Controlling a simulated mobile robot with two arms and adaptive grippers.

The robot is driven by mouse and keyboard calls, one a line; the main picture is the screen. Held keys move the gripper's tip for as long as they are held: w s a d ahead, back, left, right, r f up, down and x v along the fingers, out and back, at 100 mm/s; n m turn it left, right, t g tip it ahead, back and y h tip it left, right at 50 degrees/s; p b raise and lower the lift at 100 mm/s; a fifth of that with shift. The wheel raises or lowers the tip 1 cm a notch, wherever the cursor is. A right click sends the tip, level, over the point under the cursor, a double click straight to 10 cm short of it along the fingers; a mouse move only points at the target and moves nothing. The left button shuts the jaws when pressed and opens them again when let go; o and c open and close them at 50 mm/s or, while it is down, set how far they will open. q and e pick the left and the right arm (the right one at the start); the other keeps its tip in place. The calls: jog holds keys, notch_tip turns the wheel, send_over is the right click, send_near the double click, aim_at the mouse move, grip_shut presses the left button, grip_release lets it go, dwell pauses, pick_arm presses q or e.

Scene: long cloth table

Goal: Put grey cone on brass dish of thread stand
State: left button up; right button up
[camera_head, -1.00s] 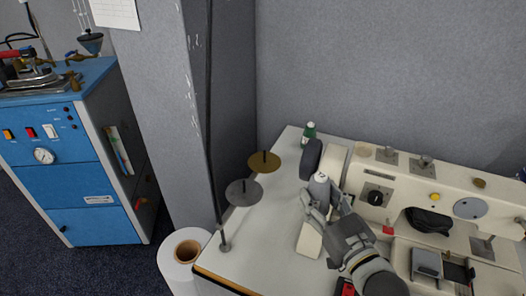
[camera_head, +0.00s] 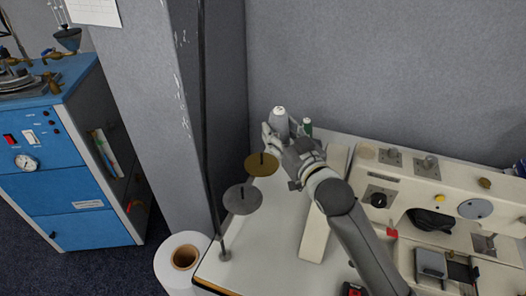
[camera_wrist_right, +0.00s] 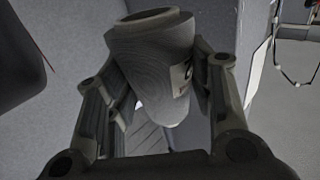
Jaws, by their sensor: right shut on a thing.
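My right gripper (camera_head: 279,131) is shut on the grey cone (camera_head: 280,116) and holds it up behind the brass dish. A grey dish (camera_head: 240,201) of the same stand is nearer and lower left, also empty with a pin. My left gripper is not in view.
The stand's pole (camera_head: 205,120) rises beside the dishes. A cream sewing machine (camera_head: 385,170) takes up the right of the table. The pale table top (camera_head: 270,255) in front is mostly clear. A white roll (camera_head: 180,262) stands at the left edge.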

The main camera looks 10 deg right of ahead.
jog(key=w+a+f, duration=0.2)
jog(key=f, duration=0.1)
jog(key=w+a+f, duration=0.1)
jog(key=f, duration=0.1)
jog(key=shift+a+f, duration=0.1)
jog(key=shift+f, duration=0.05)
jog(key=f, duration=0.3)
jog(key=shift+w+a, duration=0.2)
jog(key=shift+a, duration=0.05)
jog(key=shift+f, duration=0.3)
jog(key=shift+f, duration=0.15)
jog(key=o, duration=0.9)
jog(key=shift+c, duration=0.2)
jog(key=shift+d+p, duration=0.1)
jog(key=shift+p, duration=0.2)
